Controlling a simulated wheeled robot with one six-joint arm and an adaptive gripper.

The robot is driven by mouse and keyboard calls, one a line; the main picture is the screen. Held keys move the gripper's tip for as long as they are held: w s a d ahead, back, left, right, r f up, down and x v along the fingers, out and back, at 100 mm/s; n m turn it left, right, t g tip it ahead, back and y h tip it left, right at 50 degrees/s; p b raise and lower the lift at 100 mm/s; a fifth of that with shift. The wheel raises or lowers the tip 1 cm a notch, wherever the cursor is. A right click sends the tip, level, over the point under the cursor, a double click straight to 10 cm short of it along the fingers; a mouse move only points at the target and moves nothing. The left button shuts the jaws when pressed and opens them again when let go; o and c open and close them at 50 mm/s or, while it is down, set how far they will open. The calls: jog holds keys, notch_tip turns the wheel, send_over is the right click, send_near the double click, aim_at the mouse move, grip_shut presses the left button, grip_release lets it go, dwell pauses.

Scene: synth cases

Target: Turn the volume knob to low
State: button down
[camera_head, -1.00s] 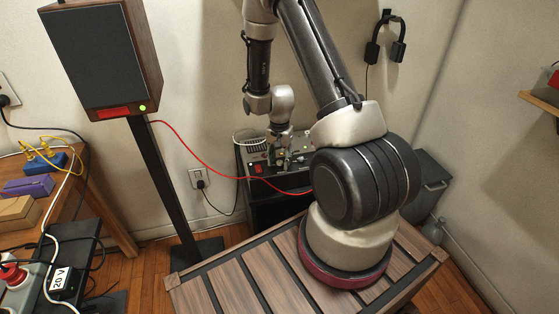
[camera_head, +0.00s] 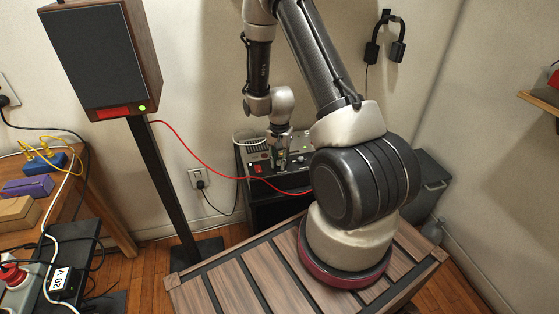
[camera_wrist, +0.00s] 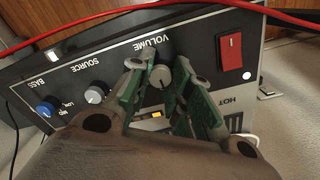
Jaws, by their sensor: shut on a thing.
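The volume knob (camera_wrist: 161,77) is a light grey round knob under the upside-down VOLUME label in the wrist view. It sits on the black front panel of the amplifier (camera_wrist: 195,40). My gripper (camera_wrist: 158,72) has its green-padded fingers on either side of the knob and is shut on it. In the head view my gripper (camera_head: 283,158) is down at the amplifier (camera_head: 258,158), and the knob is hard to make out there. The knob's pointer and its low mark cannot be read.
Beside the volume knob are the source knob (camera_wrist: 96,95), the blue bass knob (camera_wrist: 46,109) and a red switch (camera_wrist: 231,52). A red cable (camera_head: 205,163) hangs from the speaker (camera_head: 102,50) and passes close by the amplifier.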

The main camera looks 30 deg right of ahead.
jog(key=n, duration=0.5)
jog(key=shift+n, duration=0.3)
jog(key=n, duration=0.5)
jog(key=shift+n, duration=0.3)
jog(key=c, duration=1.3)
grip_release()
jog(key=shift+o, duration=0.2)
notch_tip(320, 180, up, 12)
